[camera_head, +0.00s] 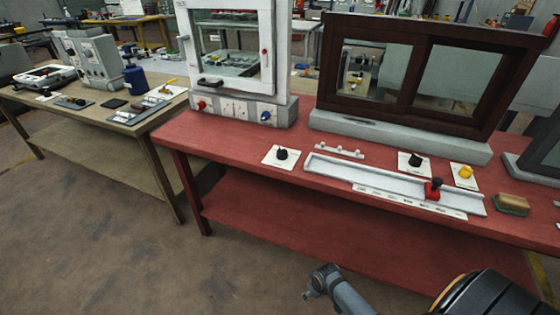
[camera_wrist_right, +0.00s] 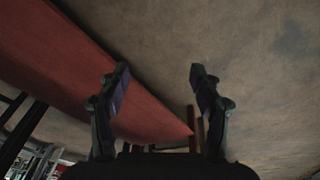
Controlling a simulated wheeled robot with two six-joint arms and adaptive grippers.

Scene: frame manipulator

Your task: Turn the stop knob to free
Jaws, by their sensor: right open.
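I cannot tell which knob is the stop knob, as labels are too small to read. In the head view, black knobs sit on white plates, one at the front left of the red table (camera_head: 281,154) and one right of centre (camera_head: 415,160). A yellow knob (camera_head: 466,172) stands beside the latter. A red knob (camera_head: 201,105) and a blue knob (camera_head: 265,116) are on the white cabinet's base. My right gripper (camera_wrist_right: 160,85) is open and empty in the wrist view, over floor in front of the table, apart from every knob. My left gripper is out of view.
The white cabinet (camera_head: 228,50) and a dark-framed sliding window (camera_head: 405,75) stand along the back of the red table (camera_head: 240,160). A sponge (camera_head: 511,204) is at right. Floor before the table is clear.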

